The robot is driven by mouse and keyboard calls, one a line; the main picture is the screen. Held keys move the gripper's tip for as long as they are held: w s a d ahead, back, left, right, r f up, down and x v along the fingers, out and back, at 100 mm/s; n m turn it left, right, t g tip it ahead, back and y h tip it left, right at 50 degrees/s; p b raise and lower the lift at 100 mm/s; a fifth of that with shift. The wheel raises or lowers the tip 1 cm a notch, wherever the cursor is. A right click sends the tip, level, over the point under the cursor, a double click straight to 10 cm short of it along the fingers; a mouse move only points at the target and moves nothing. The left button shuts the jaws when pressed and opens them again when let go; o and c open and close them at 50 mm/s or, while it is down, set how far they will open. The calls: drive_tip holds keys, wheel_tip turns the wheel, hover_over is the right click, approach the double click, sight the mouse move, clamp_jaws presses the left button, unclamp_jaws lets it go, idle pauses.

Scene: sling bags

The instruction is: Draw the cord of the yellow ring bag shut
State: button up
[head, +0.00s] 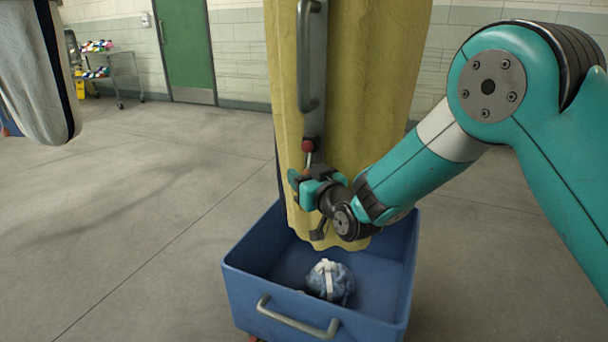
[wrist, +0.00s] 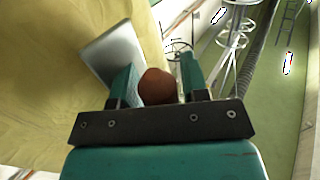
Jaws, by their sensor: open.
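The yellow bag (head: 375,70) hangs upright, its lower end reaching down over a blue cart. A grey metal strip with a handle (head: 308,55) runs down its front. A red ball (head: 308,146) sits at the strip's lower end, with a short stem under it. My gripper (head: 305,180) is open at the bag's front, just below the ball in the head view. In the wrist view, the ball (wrist: 158,87) shows between the two open fingers, nearer the left one; I cannot tell if they touch it. No ring is clearly visible.
The blue cart (head: 240,275) stands below, with a blue-and-white bundle (head: 330,281) inside. A pale bag with a dark stripe (head: 35,75) hangs at the left. A shelf trolley (head: 108,65) stands by the green door (head: 187,50). The floor at left is clear.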

drive_tip(key=shift+c, duration=0.5)
clamp_jaws()
wheel_tip(320, 180, down, 11)
drive_tip(key=b, duration=0.8)
drive_tip(key=shift+s+r, duration=0.1)
drive_tip(key=shift+o, duration=0.5)
unclamp_jaws()
drive_tip(key=shift+r, duration=0.1)
